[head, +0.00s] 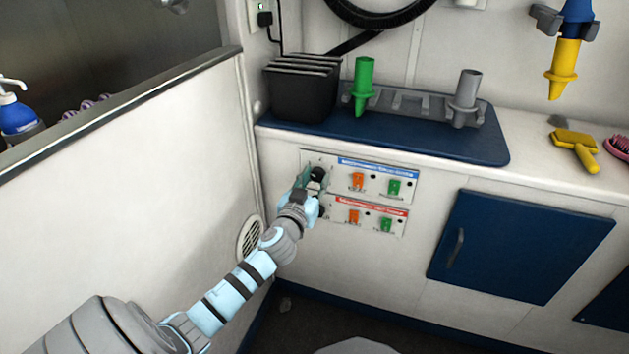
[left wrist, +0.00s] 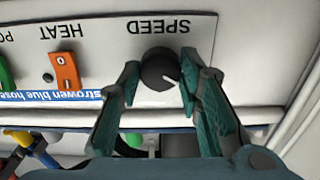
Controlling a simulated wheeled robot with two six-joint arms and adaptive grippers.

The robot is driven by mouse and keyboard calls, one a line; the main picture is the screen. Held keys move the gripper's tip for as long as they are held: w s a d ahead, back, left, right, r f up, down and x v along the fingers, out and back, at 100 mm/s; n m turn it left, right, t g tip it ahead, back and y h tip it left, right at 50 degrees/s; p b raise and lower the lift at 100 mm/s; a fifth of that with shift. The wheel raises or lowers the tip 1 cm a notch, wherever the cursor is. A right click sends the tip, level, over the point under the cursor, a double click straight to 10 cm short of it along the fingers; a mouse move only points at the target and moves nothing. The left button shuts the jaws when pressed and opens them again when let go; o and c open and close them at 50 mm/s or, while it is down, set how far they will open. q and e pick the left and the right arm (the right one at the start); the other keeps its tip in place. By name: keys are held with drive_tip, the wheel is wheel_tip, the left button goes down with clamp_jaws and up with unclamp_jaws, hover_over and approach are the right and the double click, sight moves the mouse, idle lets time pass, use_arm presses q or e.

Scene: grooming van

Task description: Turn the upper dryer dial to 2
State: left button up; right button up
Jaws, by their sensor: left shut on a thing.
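The upper dryer dial (head: 317,173) is a black knob at the left end of the panel with a blue strip (head: 378,168). In the left wrist view, which is upside down, the dial (left wrist: 158,68) sits below the word SPEED, and its white mark points to the lower right of the picture. My left gripper (head: 314,181) is at the dial. Its two teal fingers (left wrist: 160,78) are on either side of the knob, shut on it. The scale numbers cannot be read. My right gripper is not in view.
Below is a second panel with a red strip (head: 368,207), its dial mostly hidden by my gripper. Orange switches (head: 357,181) and green switches (head: 394,187) lie right of the dials. A blue cabinet door (head: 520,245) is further right. A wall (head: 150,190) stands close on the left.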

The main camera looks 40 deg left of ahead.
use_arm(q)
drive_tip(key=shift+m, duration=0.3)
drive_tip(key=m+p, duration=0.1)
drive_tip(key=m, duration=0.3)
drive_tip(key=m+p, duration=0.1)
drive_tip(key=m, duration=0.6)
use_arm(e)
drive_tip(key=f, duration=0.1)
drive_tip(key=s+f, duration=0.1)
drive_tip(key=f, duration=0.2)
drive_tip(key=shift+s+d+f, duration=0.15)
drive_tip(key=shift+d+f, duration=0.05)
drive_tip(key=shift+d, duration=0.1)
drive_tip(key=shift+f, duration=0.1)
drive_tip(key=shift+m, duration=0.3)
use_arm(q)
drive_tip(key=o, duration=1.2)
